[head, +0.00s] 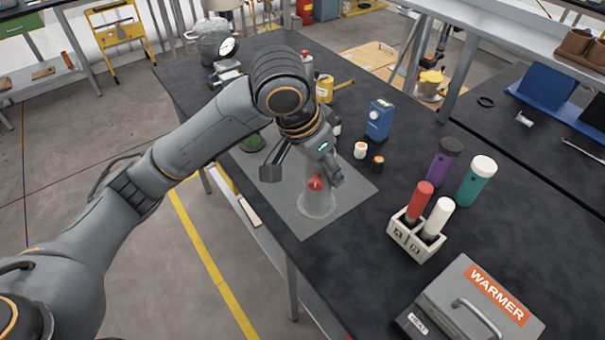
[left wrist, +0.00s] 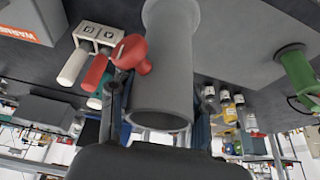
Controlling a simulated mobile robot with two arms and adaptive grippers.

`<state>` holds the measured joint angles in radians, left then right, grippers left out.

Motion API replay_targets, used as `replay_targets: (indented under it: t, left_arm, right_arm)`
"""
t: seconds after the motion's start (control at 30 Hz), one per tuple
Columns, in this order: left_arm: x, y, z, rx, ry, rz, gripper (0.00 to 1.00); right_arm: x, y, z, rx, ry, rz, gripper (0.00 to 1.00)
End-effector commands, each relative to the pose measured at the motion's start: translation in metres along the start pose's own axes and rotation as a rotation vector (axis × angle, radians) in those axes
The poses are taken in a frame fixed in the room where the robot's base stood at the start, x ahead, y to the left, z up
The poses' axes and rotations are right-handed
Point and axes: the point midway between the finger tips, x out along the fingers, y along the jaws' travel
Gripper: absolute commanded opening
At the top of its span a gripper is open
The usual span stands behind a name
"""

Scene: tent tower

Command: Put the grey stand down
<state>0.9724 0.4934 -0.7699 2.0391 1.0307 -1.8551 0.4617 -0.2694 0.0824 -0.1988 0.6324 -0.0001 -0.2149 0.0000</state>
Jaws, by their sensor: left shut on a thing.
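The grey stand (head: 317,205) is a tube with a wider round foot and a red knob (head: 315,183) on its side. It is upright over the grey mat (head: 348,208) near the table's front edge. I cannot tell whether its foot touches the mat. My left gripper (head: 306,176) is shut on the stand's upper part. In the left wrist view the tube (left wrist: 165,75) fills the middle between the fingers, its open end towards the camera, with the red knob (left wrist: 132,53) beside one finger. My right gripper is not in view.
Right of the mat are a white rack (head: 416,240) with red and white tubes, purple (head: 443,165) and green (head: 475,182) bottles, and a warmer (head: 470,305). A blue device (head: 379,120) and two small jars (head: 361,150) stand behind. A green object (head: 252,142) is at the mat's left.

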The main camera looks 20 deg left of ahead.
Motion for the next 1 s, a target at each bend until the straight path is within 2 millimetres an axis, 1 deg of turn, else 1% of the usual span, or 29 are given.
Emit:
replay_targets:
  t: [0.17, 0.3, 0.37, 0.4, 0.43, 0.53, 0.6, 0.7, 0.8, 0.9, 1.0]
  left_arm:
    - [0.015, -0.033, -0.003, -0.01, -0.004, -0.003, 0.0]
    - [0.033, -0.066, -0.007, -0.01, -0.005, -0.002, 0.0]
    - [0.04, -0.08, -0.009, -0.01, -0.004, -0.002, 0.0]
    - [0.046, -0.089, -0.009, -0.01, -0.004, -0.003, 0.0]
    - [0.054, -0.093, -0.007, -0.009, -0.005, 0.0, 0.0]
    - [0.074, -0.107, -0.005, -0.007, -0.004, 0.0, 0.0]
    - [0.085, -0.115, -0.003, -0.006, -0.003, -0.001, 0.0]
    - [0.095, -0.123, -0.002, -0.005, 0.0, -0.001, 0.0]
    - [0.1, -0.127, -0.001, -0.004, 0.0, -0.001, 0.0]
    - [0.109, -0.132, 0.002, -0.005, -0.003, -0.001, 0.0]
    - [0.122, -0.131, 0.007, -0.003, -0.002, 0.0, 0.0]
  right_arm:
    - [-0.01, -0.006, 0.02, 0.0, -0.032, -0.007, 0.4]
    - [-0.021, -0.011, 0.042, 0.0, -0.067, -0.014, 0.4]
    - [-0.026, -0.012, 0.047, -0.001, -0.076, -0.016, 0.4]
    - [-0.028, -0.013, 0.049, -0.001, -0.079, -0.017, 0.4]
    - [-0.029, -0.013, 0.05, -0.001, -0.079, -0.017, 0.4]
    - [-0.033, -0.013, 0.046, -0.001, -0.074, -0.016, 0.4]
    - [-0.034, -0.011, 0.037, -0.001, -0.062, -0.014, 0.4]
    - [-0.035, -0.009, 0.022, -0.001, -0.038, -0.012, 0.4]
    - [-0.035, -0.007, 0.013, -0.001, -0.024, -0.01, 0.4]
    - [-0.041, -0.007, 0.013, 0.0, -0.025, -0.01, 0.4]
    - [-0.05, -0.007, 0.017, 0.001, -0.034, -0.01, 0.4]
